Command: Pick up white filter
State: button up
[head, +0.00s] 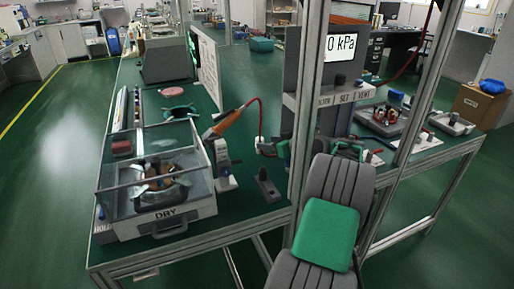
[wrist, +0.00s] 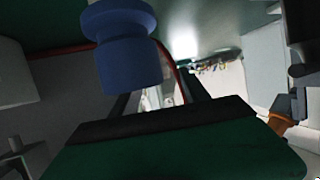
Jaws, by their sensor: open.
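In the wrist view, the dark fingers of my gripper (wrist: 160,97) stand apart, with a gap between them. A pale, whitish shape shows through this gap, but I cannot tell if it is the white filter. In the head view, my grey arm with its green pad rises to the bench, and its far end is partly hidden behind a metal post. I cannot make out the white filter for certain in either view. A blue knob-like cylinder (wrist: 124,50) is close to the camera in the wrist view, above the left finger.
A clear-walled box marked DRY (head: 165,214) stands on the green bench at left. An orange-handled tool (head: 227,122) with a red hose is right of it. A pressure display (head: 341,47) stands behind metal posts (head: 307,100). Trays (head: 452,123) lie at right.

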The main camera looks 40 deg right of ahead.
jog(key=x, duration=0.4)
jog(key=shift+s, duration=0.1)
grip_shut()
dwell(0.3)
